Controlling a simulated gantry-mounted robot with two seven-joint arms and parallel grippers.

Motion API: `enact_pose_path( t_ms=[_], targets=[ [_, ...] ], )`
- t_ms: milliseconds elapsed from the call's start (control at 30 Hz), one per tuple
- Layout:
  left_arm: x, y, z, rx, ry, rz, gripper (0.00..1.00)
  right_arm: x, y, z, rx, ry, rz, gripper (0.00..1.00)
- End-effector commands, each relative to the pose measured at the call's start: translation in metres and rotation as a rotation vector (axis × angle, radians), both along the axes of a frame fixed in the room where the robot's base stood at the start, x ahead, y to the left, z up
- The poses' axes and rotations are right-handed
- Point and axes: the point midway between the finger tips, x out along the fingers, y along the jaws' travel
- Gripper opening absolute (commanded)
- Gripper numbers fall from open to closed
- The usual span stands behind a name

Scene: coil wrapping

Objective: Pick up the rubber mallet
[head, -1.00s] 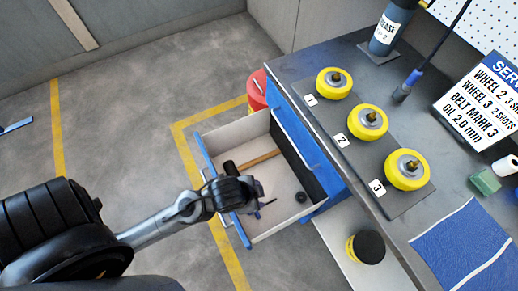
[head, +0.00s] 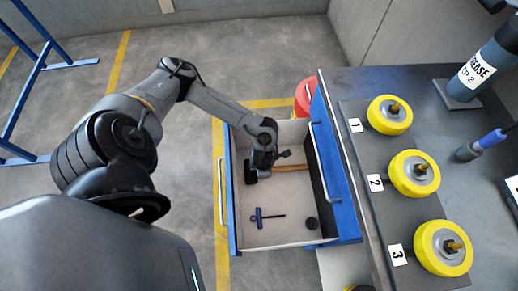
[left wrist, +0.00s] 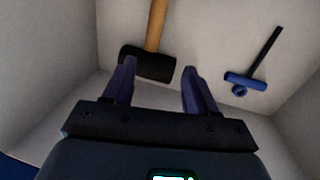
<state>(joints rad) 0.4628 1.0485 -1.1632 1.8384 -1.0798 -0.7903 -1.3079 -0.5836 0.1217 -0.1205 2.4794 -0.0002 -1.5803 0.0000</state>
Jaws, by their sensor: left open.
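The rubber mallet has a black head (left wrist: 148,66) and a wooden handle (left wrist: 155,25). It lies in the open drawer (head: 285,236). In the head view its handle (head: 292,168) shows at the far end of the drawer, and its head (head: 250,174) is partly hidden by my arm. My left gripper (head: 270,162) is over the drawer above the mallet. In the left wrist view the left gripper (left wrist: 155,80) is open, its two fingers apart, with the mallet head beyond and between the tips. My right gripper is not in view.
The bench (head: 350,85) with several yellow wheels stands right of the drawer. A red container (head: 304,97) is behind the drawer.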

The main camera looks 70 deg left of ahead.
Motion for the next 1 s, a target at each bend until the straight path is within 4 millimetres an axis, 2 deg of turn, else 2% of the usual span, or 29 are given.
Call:
enact_pose_path(
  t_ms=[67, 200, 400, 733, 1000],
  targets=[
    [-0.002, 0.014, -0.007, 0.021, 0.022, -0.022, 0.57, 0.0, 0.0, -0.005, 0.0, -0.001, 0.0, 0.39],
    [-0.003, 0.022, -0.026, 0.029, 0.033, -0.033, 0.57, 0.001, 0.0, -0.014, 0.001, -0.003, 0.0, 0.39],
    [-0.001, 0.025, -0.049, 0.028, 0.032, -0.032, 0.57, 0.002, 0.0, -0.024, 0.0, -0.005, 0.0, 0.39],
    [0.002, 0.027, -0.065, 0.027, 0.029, -0.031, 0.57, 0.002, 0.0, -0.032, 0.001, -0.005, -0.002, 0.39],
    [0.006, 0.032, -0.1, 0.026, 0.029, -0.03, 0.57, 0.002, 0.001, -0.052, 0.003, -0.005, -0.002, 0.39]
  ],
)
